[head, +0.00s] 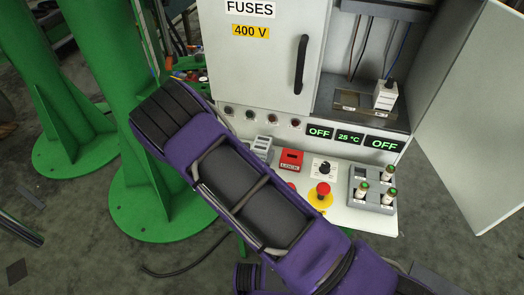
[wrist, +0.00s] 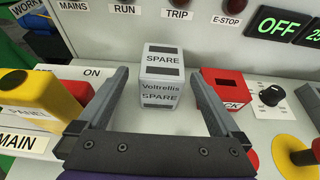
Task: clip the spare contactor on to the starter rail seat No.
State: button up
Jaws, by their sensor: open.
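The spare contactor (wrist: 162,88) is a pale grey block marked "SPARE" and "Voltrellis". It stands on the panel shelf in the wrist view, and its top shows past my arm in the head view (head: 262,146). My gripper (wrist: 158,76) is open, with one finger on each side of the contactor's near part in the picture. I cannot tell whether either finger touches it. In the head view my arm hides the gripper. The starter rail (head: 355,101) lies in the open bay at the upper right. A white unit (head: 386,95) sits at its right; the left part looks empty.
A red lock box (wrist: 222,88) stands close right of the contactor. A yellow-and-red main switch (wrist: 35,100) is at the left. The cabinet door (head: 478,110) stands open.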

aim_at(262, 146)
jog(key=x, duration=0.5)
jog(key=shift+d+f, duration=0.1)
jog(key=shift+f, duration=0.05)
jog(key=shift+s, duration=0.1)
grip_shut()
dwell(0.4)
